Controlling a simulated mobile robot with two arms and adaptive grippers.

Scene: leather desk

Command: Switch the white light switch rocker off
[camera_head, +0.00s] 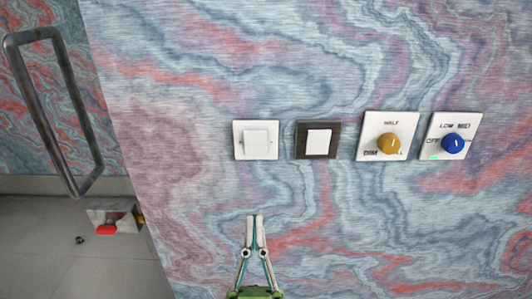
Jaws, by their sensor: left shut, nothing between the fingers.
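The white light switch rocker (255,140) sits in a white plate on the marbled panel, at the middle of the view. A second white rocker (319,141) in a dark frame is just to its right. My left gripper (255,217) points up from the bottom edge. Its fingers are together with nothing between them. In the picture its tips are below the white switch, apart from it. How far they are from the panel is hard to tell. The rocker's tilt is too slight to read. My right gripper is out of view.
A yellow knob (388,144) and a blue knob (453,143) sit on white plates to the right. A long metal handle (72,120) is at the left. A small open box (126,221) with red and yellow items lies below it. The panel below the switches is bare.

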